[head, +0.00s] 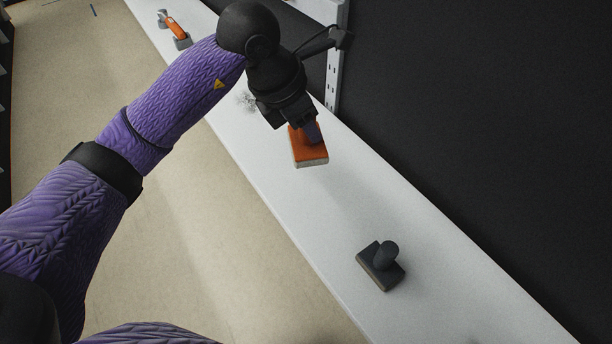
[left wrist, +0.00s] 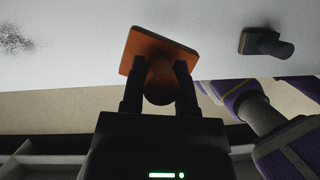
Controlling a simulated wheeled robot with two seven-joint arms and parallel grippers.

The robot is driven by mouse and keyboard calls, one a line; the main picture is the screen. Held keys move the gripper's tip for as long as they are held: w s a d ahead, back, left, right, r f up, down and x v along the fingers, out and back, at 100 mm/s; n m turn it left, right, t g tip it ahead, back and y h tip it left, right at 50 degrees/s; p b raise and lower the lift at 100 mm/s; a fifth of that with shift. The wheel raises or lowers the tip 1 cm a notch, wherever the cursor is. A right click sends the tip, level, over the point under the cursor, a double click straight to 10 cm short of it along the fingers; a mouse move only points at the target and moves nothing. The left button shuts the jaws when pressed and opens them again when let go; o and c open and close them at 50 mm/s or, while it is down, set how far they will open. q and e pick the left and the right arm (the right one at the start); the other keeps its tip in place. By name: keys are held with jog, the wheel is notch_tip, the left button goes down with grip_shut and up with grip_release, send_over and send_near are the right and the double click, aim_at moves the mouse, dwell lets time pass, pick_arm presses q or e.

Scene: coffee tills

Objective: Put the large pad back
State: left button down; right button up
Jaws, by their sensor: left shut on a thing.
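An orange pad (head: 310,148) with a pale underside is held by its handle in my left gripper (head: 307,128). In the left wrist view, the two fingers of the left gripper (left wrist: 158,85) close on the round handle of the orange pad (left wrist: 136,48) from both sides. The pad seems to hang a little above the white counter (head: 345,215). A dark grey pad (head: 377,268) with a knob handle sits on the counter nearer to me. It also shows in the left wrist view (left wrist: 262,43). My right gripper is in neither view.
A dark speckled smudge (head: 247,101) marks the counter just left of the left gripper. An orange and grey tool (head: 176,30) lies at the far end. A dark wall (head: 480,130) and a white slotted post (head: 335,75) border the counter's right side. Counter between the pads is clear.

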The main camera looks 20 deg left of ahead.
pick_arm(q)
notch_tip(320, 180, down, 10)
jog(key=shift+w+a+r+b, duration=0.1)
jog(key=shift+a+b, duration=0.05)
jog(key=shift+b, duration=0.65)
jog(key=c, duration=0.8)
grip_release()
jog(key=o, duration=0.4)
jog(key=shift+o, duration=0.2)
jog(key=shift+r, duration=0.3)
jog(key=p+v, duration=0.2)
jog(key=v, duration=0.9)
jog(key=shift+r, duration=0.2)
